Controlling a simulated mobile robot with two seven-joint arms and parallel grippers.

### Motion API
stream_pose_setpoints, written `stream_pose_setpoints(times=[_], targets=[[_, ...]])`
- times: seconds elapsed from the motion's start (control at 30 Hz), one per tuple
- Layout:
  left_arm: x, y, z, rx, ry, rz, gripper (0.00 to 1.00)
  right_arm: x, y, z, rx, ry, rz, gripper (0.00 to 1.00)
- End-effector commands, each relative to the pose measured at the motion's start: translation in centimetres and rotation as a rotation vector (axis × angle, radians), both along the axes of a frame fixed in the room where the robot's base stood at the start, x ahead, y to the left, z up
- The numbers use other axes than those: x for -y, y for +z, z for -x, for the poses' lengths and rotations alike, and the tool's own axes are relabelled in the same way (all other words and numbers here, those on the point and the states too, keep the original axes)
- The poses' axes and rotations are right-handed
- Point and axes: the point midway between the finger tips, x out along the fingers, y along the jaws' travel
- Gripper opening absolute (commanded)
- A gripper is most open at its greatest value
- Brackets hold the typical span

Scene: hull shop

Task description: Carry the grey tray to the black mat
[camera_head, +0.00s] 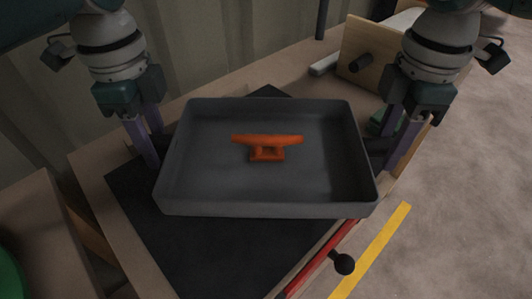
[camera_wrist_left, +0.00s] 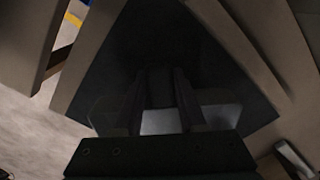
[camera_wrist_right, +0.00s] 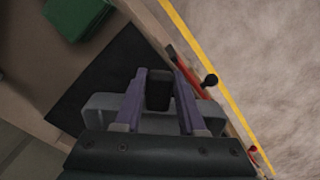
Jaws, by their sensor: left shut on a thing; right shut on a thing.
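The grey tray (camera_head: 215,208) is in the middle of the head view, with an orange cleat (camera_head: 267,147) lying inside it. The black mat (camera_head: 230,255) lies on the bench under and in front of the tray. The tray covers much of the mat; I cannot tell whether it touches it. My left gripper (camera_head: 155,155) is shut on the tray's left side. My right gripper (camera_head: 388,155) is shut on the tray's right side. The mat also shows in the left wrist view (camera_wrist_left: 215,75) and the right wrist view (camera_wrist_right: 105,75).
A red clamp bar (camera_head: 320,258) with a black knob (camera_head: 343,263) runs along the bench's right edge. A wooden board (camera_head: 365,50) stands at the back right. A green block (camera_wrist_right: 78,18) lies on the bench. A yellow floor line (camera_head: 375,245) runs beyond the bench.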

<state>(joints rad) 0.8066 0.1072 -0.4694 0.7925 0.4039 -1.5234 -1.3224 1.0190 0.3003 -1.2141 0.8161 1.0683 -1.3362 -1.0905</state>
Motion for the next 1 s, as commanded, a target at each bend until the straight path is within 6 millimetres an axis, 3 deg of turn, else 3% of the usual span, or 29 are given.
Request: stream_pose_setpoints(times=[0.47, 1.0], targets=[[-0.1, -0.8, 0.0, 0.0, 0.0, -0.002, 0.0, 0.1, -0.7, 0.0, 0.001, -0.001, 0.002, 0.0], [0.0, -5.1, 0.0, 0.001, 0.0, -0.001, 0.0, 0.1, -5.1, 0.0, 0.0, -0.001, 0.002, 0.0]])
